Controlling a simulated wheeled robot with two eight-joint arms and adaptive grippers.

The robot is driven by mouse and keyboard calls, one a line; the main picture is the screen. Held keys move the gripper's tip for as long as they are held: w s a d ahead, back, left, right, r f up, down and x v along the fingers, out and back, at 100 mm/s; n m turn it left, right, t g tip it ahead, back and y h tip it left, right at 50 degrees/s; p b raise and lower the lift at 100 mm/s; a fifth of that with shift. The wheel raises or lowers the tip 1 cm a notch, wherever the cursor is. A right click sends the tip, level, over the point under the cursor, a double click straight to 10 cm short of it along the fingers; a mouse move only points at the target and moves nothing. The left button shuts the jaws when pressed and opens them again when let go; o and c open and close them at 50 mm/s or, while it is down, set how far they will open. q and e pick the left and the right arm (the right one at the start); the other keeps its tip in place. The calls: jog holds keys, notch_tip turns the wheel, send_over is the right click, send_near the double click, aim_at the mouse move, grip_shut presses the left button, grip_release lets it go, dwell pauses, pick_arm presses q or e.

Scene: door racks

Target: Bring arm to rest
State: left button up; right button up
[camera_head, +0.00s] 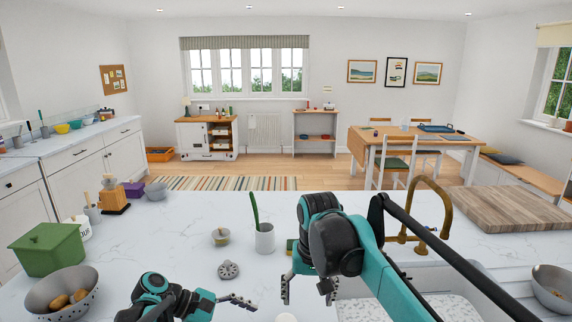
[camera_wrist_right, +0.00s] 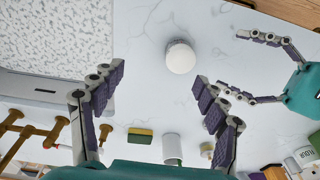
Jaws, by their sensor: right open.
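My right gripper (camera_head: 306,292) hangs fingers-down over the worktop by the sink's left edge. Its two fingers stand apart with nothing between them, as the right wrist view (camera_wrist_right: 159,75) also shows. My left gripper (camera_head: 238,300) is low in the head view, pointing right, close to the right one. In the right wrist view the left gripper (camera_wrist_right: 231,59) has its fingers spread and empty. A white round object (camera_wrist_right: 180,57) lies on the worktop (camera_head: 180,235) below the grippers, touched by neither. Only its top shows at the bottom edge of the head view (camera_head: 285,318).
The sink (camera_head: 365,312) and brass tap (camera_head: 440,205) are right of my right gripper. A white cup (camera_head: 264,240) with a green-handled brush, a sponge (camera_wrist_right: 140,135), and a small grey disc (camera_head: 228,270) stand nearby. A colander (camera_head: 62,292) and green box (camera_head: 48,248) are left.

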pick_arm(q)
jog(key=s+m+y, duration=0.1)
jog(key=s, duration=0.1)
jog(key=s+m+t+y, duration=0.1)
jog(key=s+m+y, duration=0.1)
jog(key=s, duration=0.1)
jog(key=shift+d+r, duration=0.15)
jog(key=shift+d, duration=0.05)
jog(key=s+a+f+m+t+y, duration=0.1)
jog(key=s+a+m+t+y, duration=0.1)
jog(key=s+a+m+y, duration=0.2)
jog(key=s+a+f+m+t+y, duration=0.1)
jog(key=s+a+m+y, duration=0.3)
jog(key=s+m, duration=0.4)
jog(key=shift+s+f+t, duration=0.2)
jog(key=shift+s+t, duration=0.1)
jog(key=shift+t, duration=0.5)
pick_arm(e)
jog(key=s+d+f+t, duration=0.2)
jog(key=s+d+f, duration=0.4)
jog(key=s, duration=0.2)
jog(key=s+d+f+t, duration=0.3)
jog(key=s+d+f, duration=0.3)
jog(key=s, duration=0.3)
jog(key=shift+s+d+f, duration=0.15)
jog(key=shift+d+f, duration=0.2)
jog(key=shift+f, duration=0.1)
pick_arm(q)
jog(key=shift+a, duration=0.1)
